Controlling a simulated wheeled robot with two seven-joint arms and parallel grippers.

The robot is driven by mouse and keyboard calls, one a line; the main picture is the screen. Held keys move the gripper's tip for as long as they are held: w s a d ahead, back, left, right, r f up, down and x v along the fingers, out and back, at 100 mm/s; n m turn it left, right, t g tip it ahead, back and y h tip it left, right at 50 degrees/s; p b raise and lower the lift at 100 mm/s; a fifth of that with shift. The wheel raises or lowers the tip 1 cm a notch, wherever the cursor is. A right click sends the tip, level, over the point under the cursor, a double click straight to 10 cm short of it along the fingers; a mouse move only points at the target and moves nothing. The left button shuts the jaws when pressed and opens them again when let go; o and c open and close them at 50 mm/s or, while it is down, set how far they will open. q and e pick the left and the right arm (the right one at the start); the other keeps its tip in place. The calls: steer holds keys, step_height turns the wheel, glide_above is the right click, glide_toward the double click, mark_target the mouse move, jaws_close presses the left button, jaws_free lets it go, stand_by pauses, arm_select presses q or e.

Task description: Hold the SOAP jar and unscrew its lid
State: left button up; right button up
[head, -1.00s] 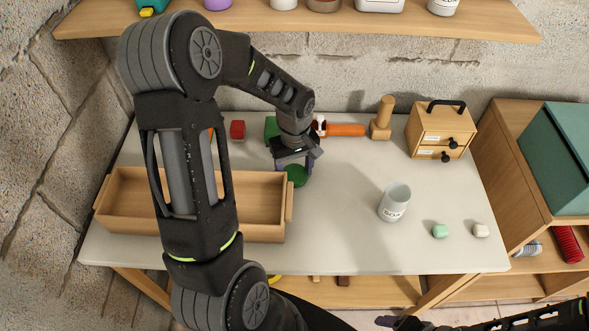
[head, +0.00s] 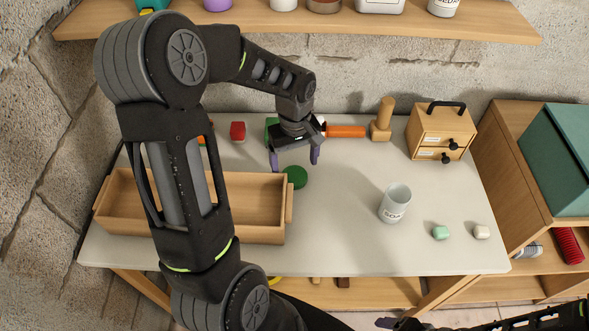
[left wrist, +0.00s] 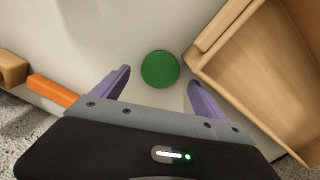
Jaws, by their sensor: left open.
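The SOAP jar (head: 393,205) is a pale grey jar with dark lettering, standing upright on the right half of the table; its top looks open, with no lid on it. A round green lid (head: 295,177) lies flat on the table near the wooden tray. It also shows in the left wrist view (left wrist: 160,69). My left gripper (head: 294,164) is open and empty just above and behind the green lid, its purple fingers spread wide on either side of it in the wrist view. My right gripper (head: 386,322) only peeks in at the bottom edge; its jaws are unclear.
An open wooden tray (head: 260,236) stands left of the lid. A red block (head: 238,131), an orange-handled tool (head: 346,131), a wooden peg (head: 382,120) and a small drawer box (head: 425,125) line the back. Mint (head: 440,232) and white (head: 481,231) blocks sit at right.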

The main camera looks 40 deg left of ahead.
mark_target(294, 176)
arm_select(q)
step_height(294, 176, up, 8)
steer(key=shift+f, duration=0.15)
stand_by(0.9)
